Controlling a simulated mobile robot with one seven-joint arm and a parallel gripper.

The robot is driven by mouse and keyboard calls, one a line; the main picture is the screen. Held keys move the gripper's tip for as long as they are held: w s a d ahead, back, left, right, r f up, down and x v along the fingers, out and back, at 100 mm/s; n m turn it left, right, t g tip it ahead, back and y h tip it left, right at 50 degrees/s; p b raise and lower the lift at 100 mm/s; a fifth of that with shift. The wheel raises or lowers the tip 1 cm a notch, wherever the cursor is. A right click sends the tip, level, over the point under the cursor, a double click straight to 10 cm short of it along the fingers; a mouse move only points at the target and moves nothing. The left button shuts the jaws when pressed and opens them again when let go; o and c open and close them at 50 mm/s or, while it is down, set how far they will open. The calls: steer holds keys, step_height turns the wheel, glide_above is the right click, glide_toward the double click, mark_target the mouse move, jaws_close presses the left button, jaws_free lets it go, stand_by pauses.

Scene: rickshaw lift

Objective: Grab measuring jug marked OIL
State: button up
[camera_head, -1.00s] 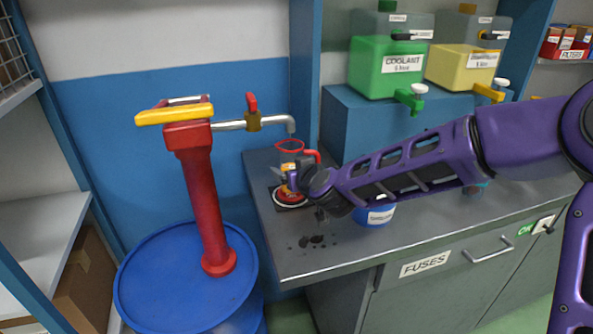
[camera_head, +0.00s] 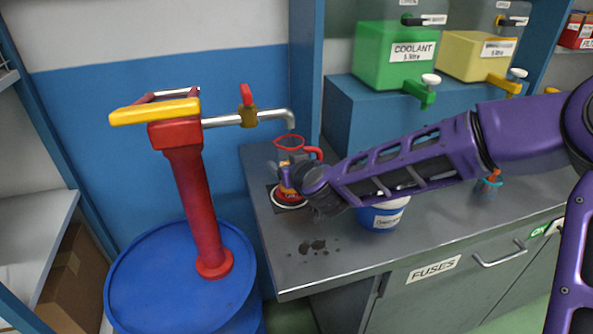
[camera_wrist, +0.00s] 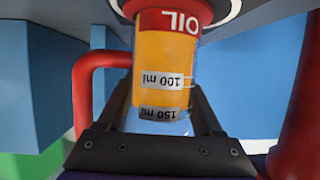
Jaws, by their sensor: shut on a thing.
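The measuring jug marked OIL (camera_head: 290,144) stands upright on a dark plate with a pale ring (camera_head: 277,203) near the counter's back left corner, below the tap spout. It is clear with a red rim, red handle and red base. In the wrist view, upside down, the jug (camera_wrist: 162,60) shows the OIL label and orange liquid up to about the 150 ml mark. My gripper (camera_head: 287,178) is shut on the jug's body, with a finger on each side in the wrist view (camera_wrist: 159,100). The red handle (camera_wrist: 85,80) is outside the fingers.
A red hand pump (camera_head: 200,195) with a yellow handle stands on a blue drum (camera_head: 150,270) at left. A blue-and-white tub (camera_head: 383,217) is under my forearm. Green coolant (camera_head: 395,65) and yellow (camera_head: 475,58) tanks stand behind. Dark spots mark the counter (camera_head: 340,255) in front.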

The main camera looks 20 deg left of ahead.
jaws_close()
steer(key=shift+r, duration=0.15)
